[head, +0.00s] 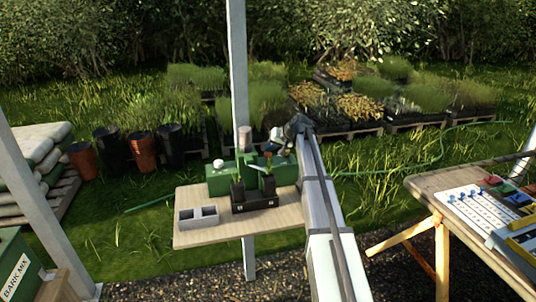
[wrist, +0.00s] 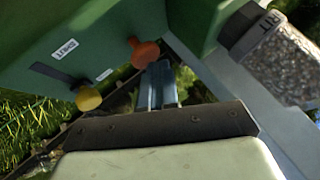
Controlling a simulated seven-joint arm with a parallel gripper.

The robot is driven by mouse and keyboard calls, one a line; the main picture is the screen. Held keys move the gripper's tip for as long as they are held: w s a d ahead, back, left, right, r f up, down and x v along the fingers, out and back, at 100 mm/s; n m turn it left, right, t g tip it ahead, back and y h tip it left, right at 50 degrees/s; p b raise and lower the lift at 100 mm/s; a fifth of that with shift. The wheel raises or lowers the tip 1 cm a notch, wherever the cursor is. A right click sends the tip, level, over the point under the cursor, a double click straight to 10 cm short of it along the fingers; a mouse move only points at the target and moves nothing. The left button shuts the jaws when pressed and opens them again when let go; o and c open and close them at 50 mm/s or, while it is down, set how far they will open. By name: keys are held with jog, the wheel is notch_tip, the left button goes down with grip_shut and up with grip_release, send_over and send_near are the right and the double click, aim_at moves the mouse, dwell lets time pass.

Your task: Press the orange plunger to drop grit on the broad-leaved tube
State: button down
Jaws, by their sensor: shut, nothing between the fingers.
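The orange plunger (wrist: 143,52) sticks out from the green dispenser box (wrist: 95,40) in the wrist view. My gripper (wrist: 158,70) is shut and empty, its tips close beside the plunger; I cannot tell whether they touch it. In the head view my gripper (head: 277,143) is above the right part of the green dispenser (head: 220,180). Two dark tubes stand in front in a black rack (head: 255,204): a left tube (head: 237,192) and a right tube (head: 268,185). Leaves show at the right tube's top; their shape is too small to tell.
A yellow knob (wrist: 88,98) sits left of the orange plunger. A clear hopper of grit (wrist: 283,62) is at the right of the wrist view. A post (head: 238,80) rises behind.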

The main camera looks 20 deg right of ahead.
aim_at(270, 153)
jog(key=shift+f, duration=0.7)
dwell(0.7)
jog(key=shift+r, duration=1.25)
jog(key=shift+r, duration=2.5)
jog(key=shift+s, duration=0.1)
